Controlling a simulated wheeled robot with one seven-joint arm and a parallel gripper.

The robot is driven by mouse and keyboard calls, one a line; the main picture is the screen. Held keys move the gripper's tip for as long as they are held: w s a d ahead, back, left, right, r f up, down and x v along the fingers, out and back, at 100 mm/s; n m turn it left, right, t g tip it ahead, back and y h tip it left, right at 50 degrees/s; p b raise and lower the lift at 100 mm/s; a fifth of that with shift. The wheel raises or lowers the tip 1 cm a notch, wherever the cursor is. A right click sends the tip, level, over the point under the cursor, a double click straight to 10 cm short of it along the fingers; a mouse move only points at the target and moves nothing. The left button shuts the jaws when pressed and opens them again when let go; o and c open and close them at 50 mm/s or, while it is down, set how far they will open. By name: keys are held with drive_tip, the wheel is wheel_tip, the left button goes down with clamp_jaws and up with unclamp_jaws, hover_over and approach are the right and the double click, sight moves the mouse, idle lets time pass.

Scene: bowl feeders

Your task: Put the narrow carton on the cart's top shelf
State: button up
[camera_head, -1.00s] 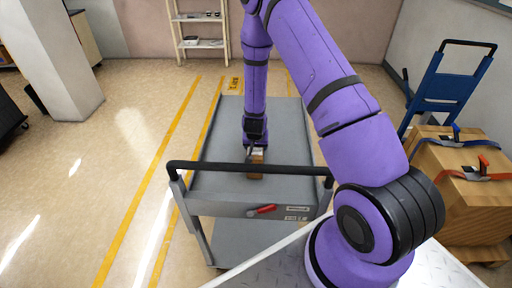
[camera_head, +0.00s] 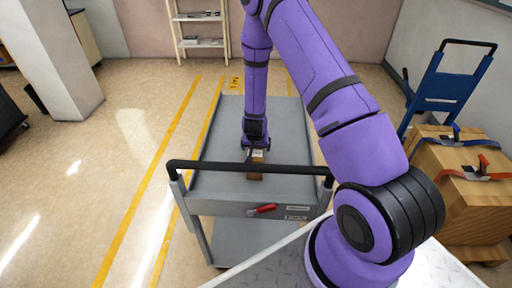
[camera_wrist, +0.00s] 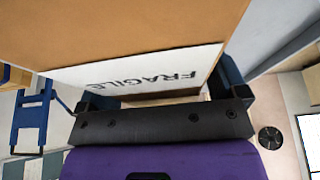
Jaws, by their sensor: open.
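The narrow carton (camera_head: 256,175) is a small brown box with a white label. It is at the near end of the grey cart's top shelf (camera_head: 216,150), just behind the black handle bar, which crosses in front of it. It appears to stand on the shelf, but its base is too small to see clearly. In the wrist view the carton (camera_wrist: 130,28) fills the upper middle, its white label reading FRAGILE. My gripper (camera_head: 255,147) is over the carton from above. In the wrist view the fingers of my gripper (camera_wrist: 158,90) are open, one on each side of the carton.
The cart's black handle bar (camera_head: 200,166) rises close to the carton. The shelf beyond is clear. A blue hand truck (camera_head: 445,85) and strapped wooden crates (camera_head: 465,180) stand at the right. A white pillar (camera_head: 60,60) and open floor lie to the left.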

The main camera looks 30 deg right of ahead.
drive_tip(key=v, duration=1.2)
drive_tip(key=shift+w+r, duration=0.1)
drive_tip(key=s+a+r+n+y, duration=0.1)
drive_tip(key=s+a+r, duration=0.15)
drive_tip(key=r, duration=0.65)
drive_tip(key=s+a+r+n+t+y, duration=0.1)
drive_tip(key=s+a+r+y, duration=0.15)
drive_tip(key=r, duration=0.65)
drive_tip(key=s+a+r+n, duration=0.2)
drive_tip(key=s+r, duration=0.1)
drive_tip(key=r, duration=0.6)
drive_tip(key=s+r+n, duration=0.1)
drive_tip(key=s+r, duration=0.5)
drive_tip(key=s, duration=0.5)
drive_tip(key=s+r+n, duration=0.1)
drive_tip(key=s+r, duration=0.5)
drive_tip(key=s, duration=0.5)
drive_tip(key=shift+d+n+h, duration=0.4)
drive_tip(key=shift+h, duration=0.05)
drive_tip(key=shift+r, duration=0.1)
